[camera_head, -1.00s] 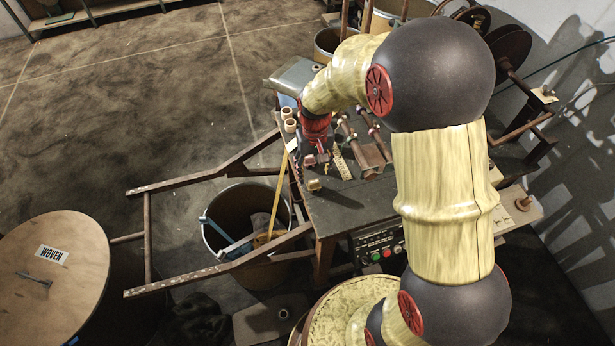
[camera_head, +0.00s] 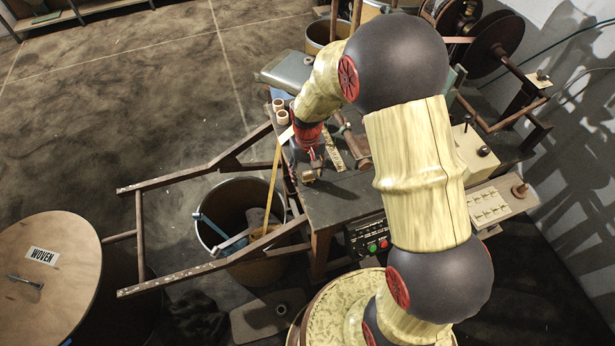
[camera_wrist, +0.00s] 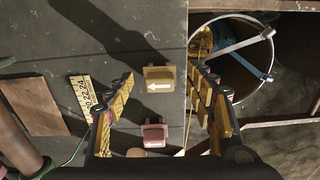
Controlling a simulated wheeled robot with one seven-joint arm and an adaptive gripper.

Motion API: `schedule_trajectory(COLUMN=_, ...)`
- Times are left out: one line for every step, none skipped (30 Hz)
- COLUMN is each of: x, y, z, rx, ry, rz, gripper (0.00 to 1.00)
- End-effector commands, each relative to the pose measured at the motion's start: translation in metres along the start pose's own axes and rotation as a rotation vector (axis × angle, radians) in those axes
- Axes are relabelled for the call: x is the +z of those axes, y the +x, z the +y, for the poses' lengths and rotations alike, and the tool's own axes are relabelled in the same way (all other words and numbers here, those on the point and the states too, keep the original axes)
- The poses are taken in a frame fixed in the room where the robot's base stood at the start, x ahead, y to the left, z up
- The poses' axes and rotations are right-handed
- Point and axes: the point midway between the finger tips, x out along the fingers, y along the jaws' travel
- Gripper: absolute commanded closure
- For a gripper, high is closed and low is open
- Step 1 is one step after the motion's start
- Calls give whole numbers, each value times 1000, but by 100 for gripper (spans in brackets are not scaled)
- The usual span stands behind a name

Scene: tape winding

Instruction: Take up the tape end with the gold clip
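The gold clip (camera_wrist: 158,78), a small block with a white arrow on its face, is on the dark table top near its edge. In the wrist view it lies between and slightly beyond the fingertips, with space on both sides. In the head view the gold clip (camera_head: 309,176) shows just below my gripper (camera_head: 307,162). My gripper (camera_wrist: 162,86) is open and empty, pointing down at the table. A reddish clip (camera_wrist: 154,134) with a pale arrow sits nearer the palm, between the fingers. A yellow tape strip (camera_head: 273,182) hangs over the table edge toward the bin.
A bin (camera_head: 240,212) stands beside the table, inside a wooden frame (camera_head: 190,176). A ruler (camera_wrist: 82,92) and a brown block (camera_wrist: 34,105) lie left of the fingers in the wrist view. A round wooden lid marked WOVEN (camera_head: 48,282) is at lower left.

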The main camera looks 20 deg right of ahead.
Motion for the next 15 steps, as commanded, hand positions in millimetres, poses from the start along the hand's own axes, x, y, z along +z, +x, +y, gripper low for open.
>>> schedule_trajectory(x=0, y=0, z=0, rx=0, ry=0, rz=0, gripper=49)
schedule_trajectory(x=0, y=0, z=0, rx=0, ry=0, rz=0, gripper=51)
schedule_trajectory(x=0, y=0, z=0, rx=0, ry=0, rz=0, gripper=53)
schedule_trajectory(x=0, y=0, z=0, rx=0, ry=0, rz=0, gripper=55)
schedule_trajectory(x=0, y=0, z=0, rx=0, ry=0, rz=0, gripper=56)
schedule_trajectory(x=0, y=0, z=0, rx=0, ry=0, rz=0, gripper=58)
schedule_trajectory(x=0, y=0, z=0, rx=0, ry=0, rz=0, gripper=60)
schedule_trajectory(x=0, y=0, z=0, rx=0, ry=0, rz=0, gripper=62)
schedule_trajectory(x=0, y=0, z=0, rx=0, ry=0, rz=0, gripper=64)
schedule_trajectory(x=0, y=0, z=0, rx=0, ry=0, rz=0, gripper=66)
schedule_trajectory(x=0, y=0, z=0, rx=0, ry=0, rz=0, gripper=68)
schedule_trajectory(x=0, y=0, z=0, rx=0, ry=0, rz=0, gripper=70)
schedule_trajectory(x=0, y=0, z=0, rx=0, ry=0, rz=0, gripper=72)
schedule_trajectory(x=0, y=0, z=0, rx=0, ry=0, rz=0, gripper=73)
schedule_trajectory(x=0, y=0, z=0, rx=0, ry=0, rz=0, gripper=76)
